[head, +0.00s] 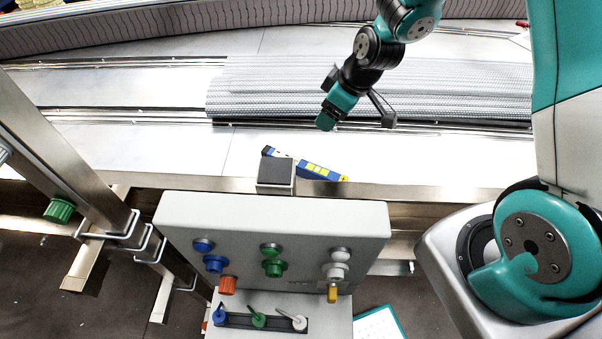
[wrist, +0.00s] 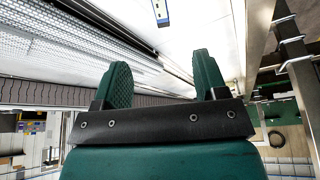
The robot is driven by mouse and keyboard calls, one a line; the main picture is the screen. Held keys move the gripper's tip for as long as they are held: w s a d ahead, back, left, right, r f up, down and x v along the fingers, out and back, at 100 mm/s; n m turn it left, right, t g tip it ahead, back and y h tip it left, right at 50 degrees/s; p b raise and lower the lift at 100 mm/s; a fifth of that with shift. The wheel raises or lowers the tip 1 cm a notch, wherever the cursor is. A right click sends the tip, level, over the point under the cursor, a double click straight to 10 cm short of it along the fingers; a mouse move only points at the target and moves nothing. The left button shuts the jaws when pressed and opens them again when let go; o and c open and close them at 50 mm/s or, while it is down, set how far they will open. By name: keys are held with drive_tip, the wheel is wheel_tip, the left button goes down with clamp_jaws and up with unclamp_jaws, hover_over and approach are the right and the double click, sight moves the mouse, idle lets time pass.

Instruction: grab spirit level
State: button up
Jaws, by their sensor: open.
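The spirit level (head: 318,171) is blue and yellow. It lies at a slant on the pale metal surface near its front edge, behind the control box, and a dark-topped block hides part of it in the head view. In the wrist view one end of the spirit level (wrist: 161,12) shows at the top edge, beyond the fingertips. My gripper (head: 356,116) is above the metal surface, behind and to the right of the spirit level and apart from it. In the wrist view my gripper (wrist: 162,78) has its two green fingers spread, with nothing between them.
A grey control box (head: 305,215) with coloured knobs stands in front of the spirit level. The dark-topped block (head: 276,188) stands close against it. A ribbed grey belt section (head: 440,90) lies behind. A metal post (head: 70,160) rises at left. The metal surface left of the level is clear.

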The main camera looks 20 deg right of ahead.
drive_tip(key=b, duration=0.7)
approach(305, 164)
drive_tip(key=p+x, duration=0.2)
drive_tip(key=x, duration=0.4)
drive_tip(key=shift+s, duration=0.2)
drive_tip(key=shift+p+x, duration=0.9)
drive_tip(key=shift+x, duration=1.95)
drive_tip(key=shift+w, duration=0.1)
drive_tip(key=c, duration=1.1)
drive_tip(key=shift+r, duration=0.1)
drive_tip(key=shift+c, duration=0.2)
